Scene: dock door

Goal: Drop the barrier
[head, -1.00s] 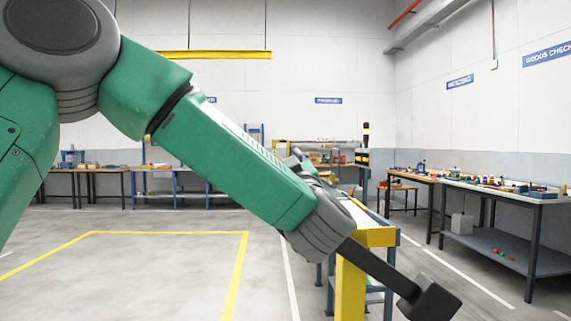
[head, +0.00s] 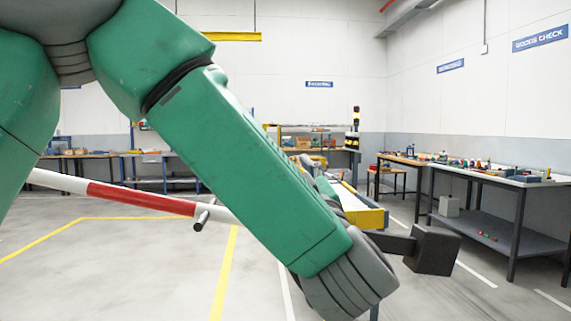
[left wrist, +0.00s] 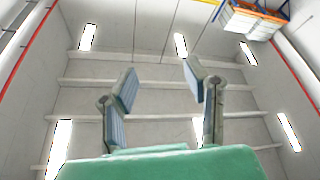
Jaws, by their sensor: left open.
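The barrier's red and white pole (head: 140,199) runs from the left behind my green left arm, sloping slightly down to the right in the head view. A short grey handle with a dark end (head: 203,215) sticks out from it. A dark counterweight block (head: 435,250) on a dark bar shows right of my arm, near the yellow barrier housing (head: 365,217). My arm hides the middle of the barrier. My left gripper (left wrist: 160,78) is open and empty in the left wrist view, fingers pointing toward the ceiling. Its fingers cannot be made out in the head view. My right gripper is not in view.
A workbench (head: 490,178) with small items stands at the right, with a lower shelf. More benches line the back wall. Yellow floor lines (head: 225,270) mark a clear patch of floor at the left. The wrist view shows ceiling lights and a loaded rack (left wrist: 250,20).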

